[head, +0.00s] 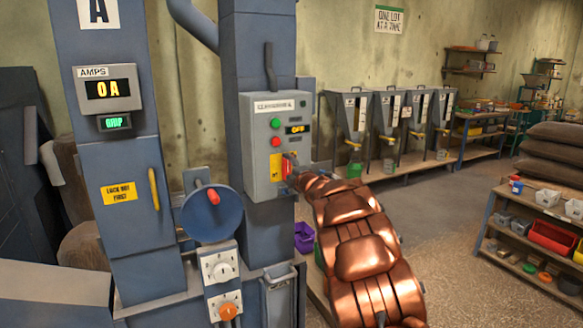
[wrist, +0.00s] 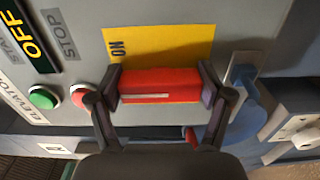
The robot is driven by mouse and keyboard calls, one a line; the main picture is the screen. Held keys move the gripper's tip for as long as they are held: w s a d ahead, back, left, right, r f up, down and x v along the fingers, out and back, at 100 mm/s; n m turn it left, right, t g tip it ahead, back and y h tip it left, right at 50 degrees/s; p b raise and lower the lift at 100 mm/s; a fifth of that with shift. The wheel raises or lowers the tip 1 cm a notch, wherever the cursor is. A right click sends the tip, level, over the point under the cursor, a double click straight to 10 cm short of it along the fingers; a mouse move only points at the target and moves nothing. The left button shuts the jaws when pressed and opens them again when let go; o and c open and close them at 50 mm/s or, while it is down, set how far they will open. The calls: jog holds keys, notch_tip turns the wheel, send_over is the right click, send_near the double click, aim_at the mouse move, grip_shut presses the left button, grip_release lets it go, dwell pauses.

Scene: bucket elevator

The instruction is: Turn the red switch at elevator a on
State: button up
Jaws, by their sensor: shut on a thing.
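The red switch (wrist: 158,84) sits on a yellow plate (wrist: 170,45) marked ON, on the front of a grey control box (head: 262,110). In the wrist view my gripper (wrist: 160,90) has one finger against each end of the red switch, closed on it. In the head view the red switch (head: 286,166) shows only in part, at the box's lower right, with my copper arm reaching up to it. The box's small display (wrist: 33,33) reads OFF. Beside it are a green button (wrist: 43,97) and a red button (wrist: 82,95).
A column left of the box bears a sign A (head: 98,13) and an AMPS display (head: 103,88) reading 0. A blue wheel (head: 225,225) with a red knob and a dial box (head: 220,265) stand lower left. Hoppers (head: 385,110) and shelves line the back; floor at right is partly clear.

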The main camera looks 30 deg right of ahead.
jog(key=shift+s+d+f, duration=0.1)
jog(key=shift+f, duration=0.15)
jog(key=o, duration=1)
jog(key=shift+r, duration=0.1)
jog(key=shift+o, duration=0.4)
jog(key=shift+r, duration=0.1)
jog(key=shift+s, duration=0.15)
jog(key=s+a, duration=0.1)
jog(key=s, duration=1)
jog(key=shift+s, duration=0.3)
jog(key=shift+a, duration=0.1)
